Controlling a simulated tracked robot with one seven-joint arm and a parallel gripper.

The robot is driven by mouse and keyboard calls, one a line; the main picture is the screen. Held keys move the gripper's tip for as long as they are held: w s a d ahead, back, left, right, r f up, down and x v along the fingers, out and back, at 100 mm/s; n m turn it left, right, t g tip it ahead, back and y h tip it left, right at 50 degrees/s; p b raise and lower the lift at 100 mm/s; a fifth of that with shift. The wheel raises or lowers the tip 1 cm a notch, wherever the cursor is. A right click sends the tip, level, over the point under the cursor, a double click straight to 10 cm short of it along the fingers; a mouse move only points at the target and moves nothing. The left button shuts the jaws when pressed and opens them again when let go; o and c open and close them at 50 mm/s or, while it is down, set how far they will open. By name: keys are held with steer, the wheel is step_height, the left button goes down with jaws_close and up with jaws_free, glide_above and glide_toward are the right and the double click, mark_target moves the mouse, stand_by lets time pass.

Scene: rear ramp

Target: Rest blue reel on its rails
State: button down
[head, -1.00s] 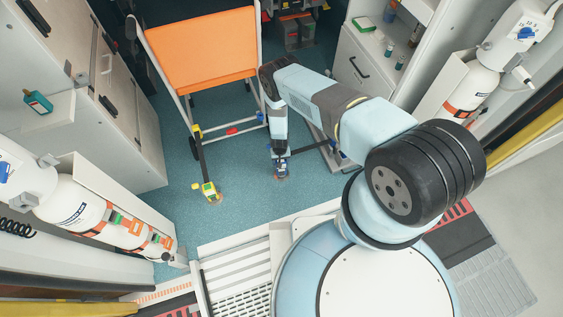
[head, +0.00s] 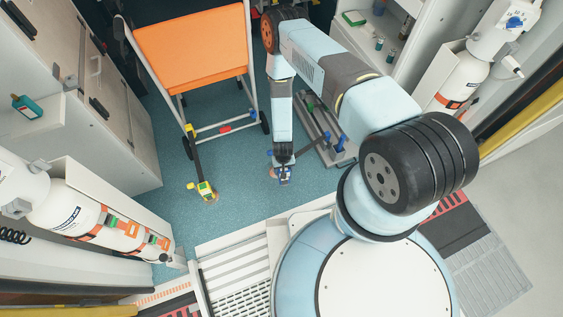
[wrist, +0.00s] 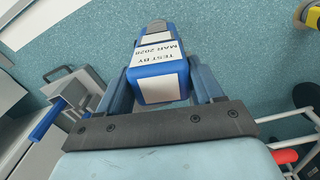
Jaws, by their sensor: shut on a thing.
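A grey railed unit (head: 318,128), which looks like the rails, lies right of my gripper, partly behind my arm. It carries blue and green parts. A grey piece with a blue bar (wrist: 45,122) shows at left in the wrist view.
An orange-seated chair (head: 195,45) stands behind left. A yellow reel (head: 202,190) lies on the floor left of my gripper, with a dark strap towards the chair. White cabinets and gas cylinders (head: 95,215) line the sides. Teal floor is clear between yellow reel and gripper.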

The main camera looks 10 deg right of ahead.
steer(key=shift+s+d+r, duration=0.1)
steer(key=shift+s+r, duration=0.2)
steer(key=shift+s, duration=0.25)
steer(key=shift+r, duration=0.15)
steer(key=shift+r, duration=1.35)
steer(key=shift+w, duration=0.1)
